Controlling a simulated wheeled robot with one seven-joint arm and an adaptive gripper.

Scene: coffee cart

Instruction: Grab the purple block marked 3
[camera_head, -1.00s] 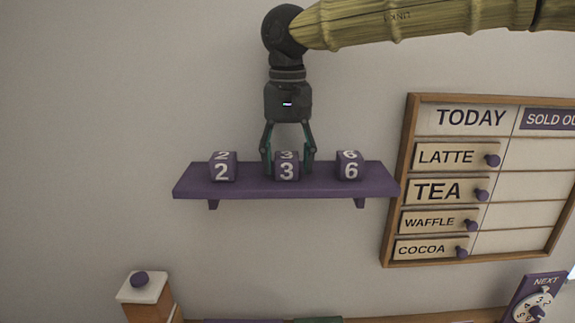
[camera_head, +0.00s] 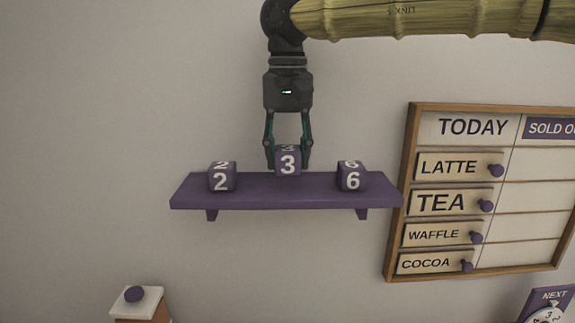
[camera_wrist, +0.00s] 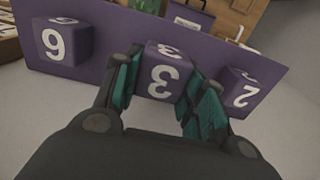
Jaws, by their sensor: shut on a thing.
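The purple block marked 3 (camera_head: 288,162) is between the fingers of my gripper (camera_head: 288,165), above the middle of the purple shelf (camera_head: 270,198). My gripper points down and is shut on the block. In the wrist view the block (camera_wrist: 162,77) shows its 3 upside down, with a teal-padded finger against each side. The block looks slightly higher than its neighbours; a small gap under it is hard to make out.
A purple block marked 2 (camera_head: 222,177) stands left on the shelf, and one marked 6 (camera_head: 351,176) stands right. A menu board (camera_head: 395,190) hangs on the wall to the right. A white-topped box with a purple knob (camera_head: 134,294) is below left.

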